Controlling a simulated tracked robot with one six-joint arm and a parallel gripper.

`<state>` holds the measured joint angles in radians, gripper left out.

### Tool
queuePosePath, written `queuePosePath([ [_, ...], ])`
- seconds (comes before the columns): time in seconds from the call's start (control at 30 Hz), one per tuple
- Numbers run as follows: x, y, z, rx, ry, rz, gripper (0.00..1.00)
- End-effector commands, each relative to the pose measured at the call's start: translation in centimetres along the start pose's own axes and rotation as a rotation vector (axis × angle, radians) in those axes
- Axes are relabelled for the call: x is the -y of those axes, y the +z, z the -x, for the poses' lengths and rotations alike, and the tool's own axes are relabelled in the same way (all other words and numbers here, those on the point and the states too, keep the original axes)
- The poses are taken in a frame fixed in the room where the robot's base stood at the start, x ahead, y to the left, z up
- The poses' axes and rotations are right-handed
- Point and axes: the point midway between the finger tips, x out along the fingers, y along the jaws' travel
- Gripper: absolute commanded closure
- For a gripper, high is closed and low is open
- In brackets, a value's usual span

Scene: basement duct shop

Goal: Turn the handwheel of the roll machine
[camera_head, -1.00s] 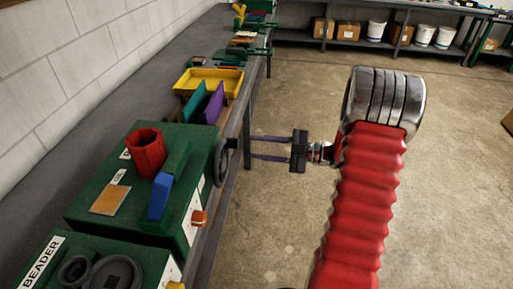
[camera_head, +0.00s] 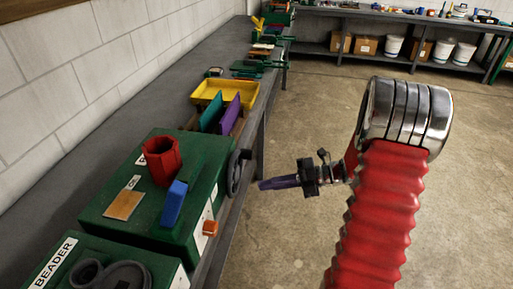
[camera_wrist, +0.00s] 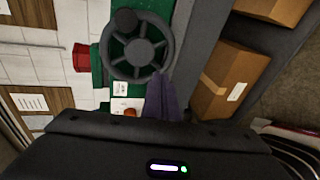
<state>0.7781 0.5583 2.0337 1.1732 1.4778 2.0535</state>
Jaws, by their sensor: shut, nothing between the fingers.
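The green roll machine (camera_head: 150,222) stands on the bench at the left. Its dark handwheel (camera_head: 236,174) is on the side facing the aisle. In the wrist view the handwheel (camera_wrist: 140,47) shows nearly face-on, with spokes and a round knob (camera_wrist: 126,21) at its upper left rim. My gripper (camera_head: 262,184) is shut and empty, its purple fingers pointing left toward the wheel with a gap between. In the wrist view my gripper (camera_wrist: 161,82) shows just below the wheel's lower right rim.
A red hexagonal cup (camera_head: 161,160), a blue lever (camera_head: 173,203) and an orange knob (camera_head: 210,228) are on the machine. The beader (camera_head: 125,275) stands nearer. A yellow tray (camera_head: 226,93) and upright coloured sheets (camera_head: 220,113) lie beyond. The floor at right is open.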

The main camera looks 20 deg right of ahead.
Motion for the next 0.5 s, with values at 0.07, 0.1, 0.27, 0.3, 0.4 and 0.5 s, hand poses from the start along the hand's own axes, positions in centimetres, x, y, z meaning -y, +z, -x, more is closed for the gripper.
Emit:
queuePosePath([
  [0.07,0.2,-1.1,-0.3,-0.035,-0.043,0.125,1.00],
  [0.1,0.3,-1.6,-0.4,-0.055,-0.066,0.191,1.00],
  [0.27,0.7,-4.0,-0.8,-0.156,-0.144,0.467,1.00],
  [0.3,0.8,-4.6,-0.9,-0.186,-0.162,0.539,1.00],
  [0.4,0.8,-6.0,-1.0,-0.267,-0.201,0.721,1.00],
  [0.5,0.8,-7.5,-0.9,-0.359,-0.233,0.909,1.00],
])
